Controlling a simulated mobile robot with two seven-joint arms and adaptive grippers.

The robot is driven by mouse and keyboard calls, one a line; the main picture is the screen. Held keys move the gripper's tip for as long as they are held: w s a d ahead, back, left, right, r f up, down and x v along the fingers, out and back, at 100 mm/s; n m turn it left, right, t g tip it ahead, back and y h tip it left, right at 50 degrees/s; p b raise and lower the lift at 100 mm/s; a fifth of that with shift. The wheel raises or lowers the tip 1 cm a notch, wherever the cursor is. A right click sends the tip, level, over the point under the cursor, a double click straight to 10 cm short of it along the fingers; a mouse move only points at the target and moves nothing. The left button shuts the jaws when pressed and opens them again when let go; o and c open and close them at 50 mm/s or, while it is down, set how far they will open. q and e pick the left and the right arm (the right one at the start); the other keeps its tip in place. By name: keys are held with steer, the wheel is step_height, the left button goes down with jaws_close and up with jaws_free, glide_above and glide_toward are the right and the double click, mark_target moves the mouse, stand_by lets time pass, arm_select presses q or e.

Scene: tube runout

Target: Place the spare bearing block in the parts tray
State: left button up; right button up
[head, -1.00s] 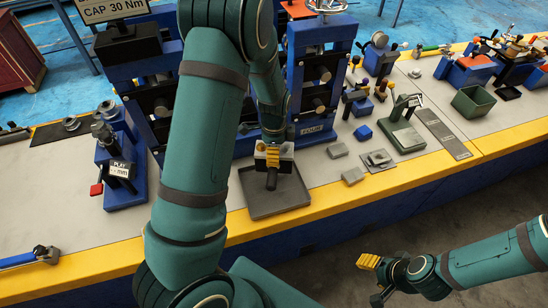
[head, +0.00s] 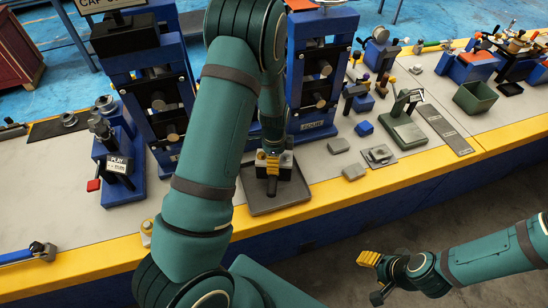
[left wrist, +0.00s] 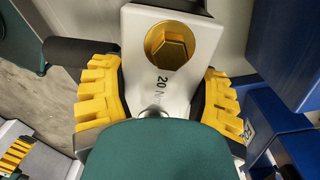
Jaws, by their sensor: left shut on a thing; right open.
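My left gripper (head: 272,168) is shut on a pale grey block, the bearing block (left wrist: 178,95). In the left wrist view the block sits between the yellow ridged fingers, with a gold hexagonal fitting on its face and lettering that starts "20 N". In the head view the gripper and block are over the back part of the dark grey parts tray (head: 277,205). My fingers hide part of the block, and I cannot tell whether it touches the tray floor. My right gripper (head: 373,278) is open and empty, in front of the bench.
Blue press frames (head: 312,75) stand close behind the tray. To its right lie small grey blocks (head: 354,172), a blue block (head: 364,128) and a green stand (head: 404,132). A green bin (head: 475,98) is farther right. The tray's front part is clear.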

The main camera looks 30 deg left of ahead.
arm_select(q)
steer(key=shift+f, duration=0.15)
steer(key=o, duration=1.4)
steer(key=shift+c, duration=0.2)
steer(key=shift+r, duration=0.25)
step_height(320, 180, up, 12)
steer(key=p, duration=0.3)
steer(key=s+d+f+n, duration=0.2)
steer(key=d+f, duration=0.1)
steer(key=s+d+f+n+h, duration=0.1)
steer(key=s+d+f+n, duration=0.1)
steer(key=d+f, duration=0.1)
steer(key=s+d+f+n+h, duration=0.1)
steer(key=s+d+f+n, duration=0.1)
steer(key=d+f, duration=0.2)
steer(key=shift+s+d+f+n+t, duration=0.1)
steer(key=shift+f+n+t, duration=0.1)
steer(key=shift+n+t, duration=0.15)
steer(key=s+d+f+n+t+h, duration=0.1)
steer(key=s+d+f+n, duration=0.2)
steer(key=s+d+n, duration=0.4)
steer(key=shift+s+d+n+h, duration=0.4)
steer(key=shift+s+d, duration=0.15)
steer(key=shift+d, duration=0.65)
